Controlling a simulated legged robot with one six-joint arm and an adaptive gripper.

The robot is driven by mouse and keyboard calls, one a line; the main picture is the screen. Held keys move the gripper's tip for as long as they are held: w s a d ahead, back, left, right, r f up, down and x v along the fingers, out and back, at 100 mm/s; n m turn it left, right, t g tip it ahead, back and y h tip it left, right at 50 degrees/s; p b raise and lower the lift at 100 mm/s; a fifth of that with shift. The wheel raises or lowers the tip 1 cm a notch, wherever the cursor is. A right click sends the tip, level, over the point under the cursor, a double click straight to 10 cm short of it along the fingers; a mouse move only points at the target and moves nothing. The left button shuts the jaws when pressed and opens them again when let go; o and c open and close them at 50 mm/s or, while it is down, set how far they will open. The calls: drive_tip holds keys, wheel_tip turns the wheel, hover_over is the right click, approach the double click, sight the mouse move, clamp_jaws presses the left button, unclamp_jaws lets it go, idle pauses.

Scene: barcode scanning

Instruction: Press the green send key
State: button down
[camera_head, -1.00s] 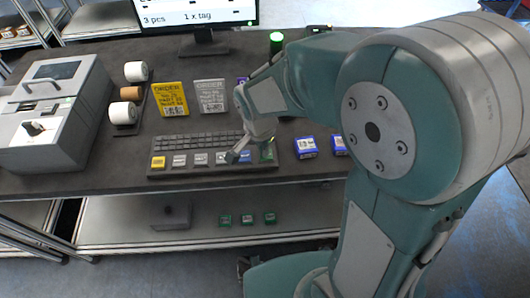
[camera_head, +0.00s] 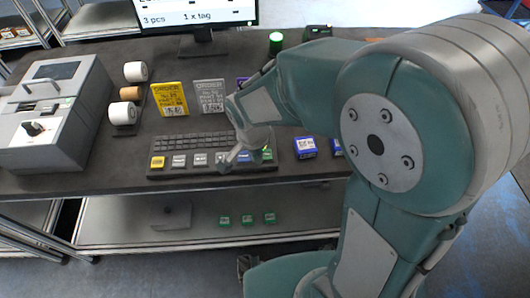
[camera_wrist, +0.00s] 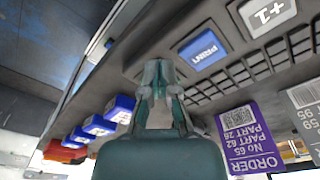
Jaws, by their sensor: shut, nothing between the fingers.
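The keyboard panel (camera_head: 205,168) lies on the dark table, with a row of large keys along its front. The green send key (camera_head: 268,154) shows at the panel's right end, partly covered by my gripper (camera_head: 236,159). In the wrist view my gripper (camera_wrist: 160,76) is shut and empty, its tips beside the blue PRINT key (camera_wrist: 203,48). The green key is hidden behind the fingers there. I cannot tell whether the tips touch it.
A purple order card (camera_wrist: 250,138) and a grey order card (camera_head: 210,96) stand behind the panel. Blue boxes (camera_head: 305,147) sit to its right. A monitor (camera_head: 197,14) stands at the back, and a grey machine (camera_head: 50,115) at the left.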

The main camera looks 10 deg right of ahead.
drive_tip(key=shift+s+a+r, duration=0.15)
drive_tip(key=shift+s+a, duration=0.1)
wheel_tip(320, 180, up, 12)
drive_tip(key=shift+s+a, duration=0.35)
drive_tip(key=shift+a, duration=0.1)
idle(0.8)
drive_tip(key=s+d+r+n+t, duration=0.2)
drive_tip(key=s+d+n, duration=0.2)
drive_tip(key=s+d, duration=0.1)
drive_tip(key=s+d+r+n+t, duration=0.2)
drive_tip(key=s+d+r+n, duration=0.1)
drive_tip(key=d, duration=0.5)
drive_tip(key=shift+s+d+n+t+y, duration=0.25)
drive_tip(key=shift+s+n+t+y, duration=0.15)
drive_tip(key=shift+s+n, duration=0.6)
